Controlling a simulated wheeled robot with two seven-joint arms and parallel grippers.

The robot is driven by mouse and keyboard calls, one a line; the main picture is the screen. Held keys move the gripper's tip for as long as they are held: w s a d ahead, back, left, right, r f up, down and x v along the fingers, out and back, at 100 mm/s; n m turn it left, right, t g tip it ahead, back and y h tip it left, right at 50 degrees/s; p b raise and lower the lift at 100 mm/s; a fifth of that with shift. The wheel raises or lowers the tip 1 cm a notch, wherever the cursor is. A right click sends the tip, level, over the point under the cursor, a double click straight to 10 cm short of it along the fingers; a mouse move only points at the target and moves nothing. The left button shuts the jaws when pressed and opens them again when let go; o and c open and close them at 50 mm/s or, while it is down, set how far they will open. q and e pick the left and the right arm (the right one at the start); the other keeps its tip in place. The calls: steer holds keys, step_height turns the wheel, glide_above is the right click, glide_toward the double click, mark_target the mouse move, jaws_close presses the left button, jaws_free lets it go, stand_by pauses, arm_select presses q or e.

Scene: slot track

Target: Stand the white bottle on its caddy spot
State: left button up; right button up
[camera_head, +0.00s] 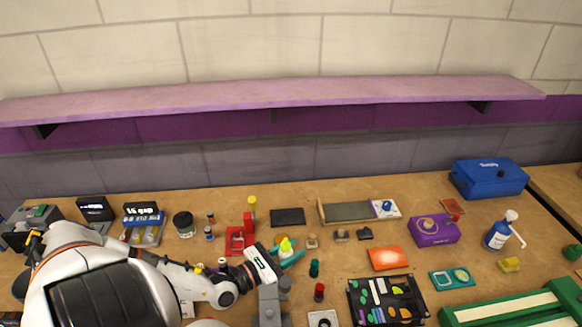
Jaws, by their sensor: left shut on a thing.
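My left gripper (284,256) reaches in from the left over the middle of the bench. Its teal fingers are shut on a small pale bottle with a yellow-green tip (286,245), which looks like the white bottle. The bottle appears roughly upright; its lower part is hidden by the fingers. Whether it touches the bench, I cannot tell. I cannot tell for sure which thing is the caddy; a grey stepped block (270,305) stands just in front of the gripper. My right gripper is not in view.
A red stand (237,239) is left of the gripper, with small tan and dark pieces to its right. Teal (315,268) and red (319,291) small cylinders stand close by. A black tray of coloured parts (355,311) and a larger blue-and-white pump bottle (497,236) are farther right.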

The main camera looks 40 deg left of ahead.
arm_select(q)
steer(key=shift+f, duration=0.3)
step_height(320, 180, down, 3)
steer(key=shift+s+f, duration=0.1)
steer(key=shift+f, duration=0.3)
steer(key=shift+f+b, duration=0.15)
steer(key=shift+b, duration=0.25)
steer(key=o, duration=1)
steer(key=shift+c, duration=0.2)
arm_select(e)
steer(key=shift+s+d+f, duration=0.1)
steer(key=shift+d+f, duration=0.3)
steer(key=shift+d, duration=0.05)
